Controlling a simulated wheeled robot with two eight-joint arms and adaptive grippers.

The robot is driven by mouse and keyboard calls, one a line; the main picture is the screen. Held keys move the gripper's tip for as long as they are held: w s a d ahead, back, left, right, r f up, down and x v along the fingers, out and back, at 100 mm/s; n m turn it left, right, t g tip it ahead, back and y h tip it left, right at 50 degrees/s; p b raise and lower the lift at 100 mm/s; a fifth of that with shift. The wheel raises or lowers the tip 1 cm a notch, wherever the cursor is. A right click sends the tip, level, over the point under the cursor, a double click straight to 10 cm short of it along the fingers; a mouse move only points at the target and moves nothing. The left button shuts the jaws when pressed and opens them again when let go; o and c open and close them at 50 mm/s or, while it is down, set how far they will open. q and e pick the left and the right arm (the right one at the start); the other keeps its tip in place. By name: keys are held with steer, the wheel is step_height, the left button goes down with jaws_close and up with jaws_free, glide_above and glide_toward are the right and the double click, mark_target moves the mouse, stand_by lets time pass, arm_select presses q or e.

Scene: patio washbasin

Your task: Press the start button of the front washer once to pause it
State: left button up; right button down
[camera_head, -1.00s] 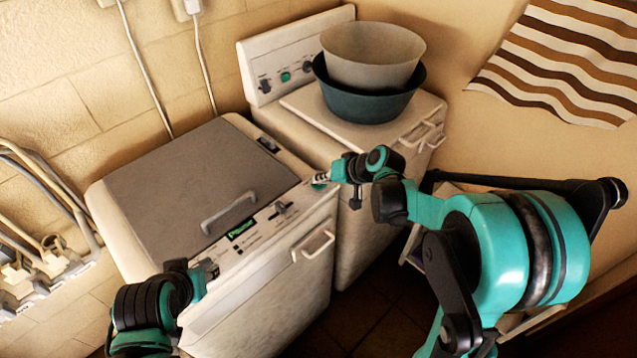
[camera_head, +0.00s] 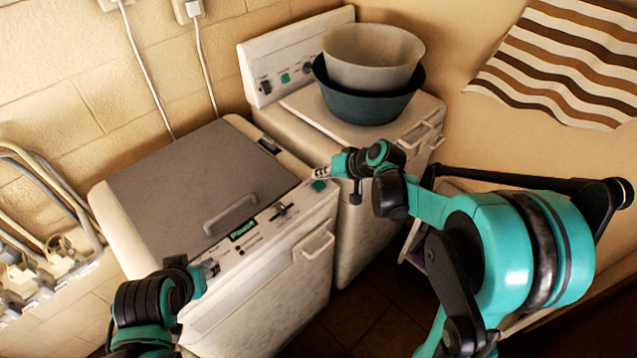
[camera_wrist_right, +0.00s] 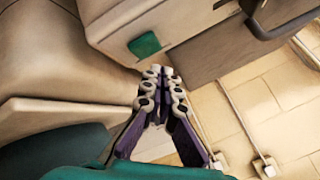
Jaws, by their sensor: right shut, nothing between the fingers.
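The front washer (camera_head: 165,180) is white with a grey lid, at the left of the head view. Its green start button (camera_head: 318,185) is at the right end of the front panel. In the wrist view the button (camera_wrist_right: 144,45) shows uncovered ahead of the fingertips. The small display (camera_head: 243,230) shows green text that looks like "Pause". My right gripper (camera_head: 321,172) is shut and empty, just behind the button and apart from it; its closed fingers (camera_wrist_right: 158,74) show in the wrist view. My left gripper (camera_head: 210,267) is by the panel's left end; its fingers are too small to judge.
A second white washer (camera_head: 395,140) stands behind to the right, with a dark tub (camera_head: 365,103) and a beige basin (camera_head: 372,58) nested on top. A striped cloth (camera_head: 560,65) hangs on the wall at right.

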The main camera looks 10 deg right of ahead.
mark_target(321, 186)
step_height(321, 186, up, 4)
steer(key=p, duration=0.2)
steer(key=shift+r+p, duration=0.1)
steer(key=shift+p, duration=0.3)
stand_by(0.9)
